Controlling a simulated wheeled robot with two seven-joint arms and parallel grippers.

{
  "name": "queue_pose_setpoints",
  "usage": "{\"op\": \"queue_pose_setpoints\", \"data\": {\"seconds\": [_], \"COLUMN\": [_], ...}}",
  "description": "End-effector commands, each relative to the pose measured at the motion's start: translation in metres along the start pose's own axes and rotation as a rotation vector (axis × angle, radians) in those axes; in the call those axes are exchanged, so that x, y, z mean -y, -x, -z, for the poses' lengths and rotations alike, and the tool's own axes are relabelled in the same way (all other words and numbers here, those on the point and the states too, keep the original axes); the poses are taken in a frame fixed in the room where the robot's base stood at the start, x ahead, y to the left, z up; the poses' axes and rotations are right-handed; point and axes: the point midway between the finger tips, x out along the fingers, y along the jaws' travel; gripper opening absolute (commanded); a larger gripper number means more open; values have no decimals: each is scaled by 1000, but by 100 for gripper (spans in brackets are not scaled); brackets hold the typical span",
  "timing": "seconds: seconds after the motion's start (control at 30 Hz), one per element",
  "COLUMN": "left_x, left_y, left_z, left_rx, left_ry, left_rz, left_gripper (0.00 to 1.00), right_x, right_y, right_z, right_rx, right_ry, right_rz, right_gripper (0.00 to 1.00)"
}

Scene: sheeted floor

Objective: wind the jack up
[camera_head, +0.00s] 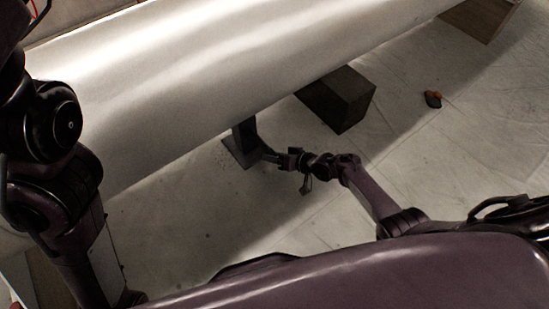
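The jack (243,140) is a dark upright post on a flat square base, standing on the sheeted floor beneath a large pale cylinder (250,55). Its top meets or lies close under the cylinder's lower edge; the exact contact is hidden. My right gripper (277,158) reaches in from the right, low beside the jack, with its tips at a short piece on the jack's right side. The fingers are too small and dark to tell whether they are shut on it. My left arm fills the left edge, and its gripper is out of view.
A dark wooden block (345,98) stands under the cylinder right of the jack, and another block (480,18) is at the top right. A small orange and dark object (433,98) lies on the floor. The floor in front of the jack is clear.

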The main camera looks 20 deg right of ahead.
Motion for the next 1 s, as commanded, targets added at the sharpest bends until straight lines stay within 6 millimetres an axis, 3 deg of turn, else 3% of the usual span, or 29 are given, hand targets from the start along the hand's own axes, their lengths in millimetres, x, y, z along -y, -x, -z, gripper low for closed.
{"op": "queue_pose_setpoints", "data": {"seconds": [0.27, 0.37, 0.5, 0.63, 0.8, 1.0], "left_x": [0, 2, 6, 8, 9, 7], "left_y": [-1, -11, -34, -45, -49, -41], "left_z": [0, -2, -6, -7, -8, -7], "left_rx": [0, 0, 0, 0, 0, 0], "left_ry": [0, 0, 0, 0, 0, 0], "left_rz": [0, 0, 0, 0, 0, 0], "left_gripper": [51, 51, 51, 51, 51, 51], "right_x": [1, 5, 11, 11, 11, 11], "right_y": [0, 1, 3, 0, -2, -6], "right_z": [0, 1, 2, -1, -5, -8], "right_rx": [1, 2, 3, 3, 2, 0], "right_ry": [4, 45, 204, 366, 575, 822], "right_rz": [0, -27, -133, -245, -385, -554], "right_gripper": [56, 56, 56, 56, 56, 56]}}
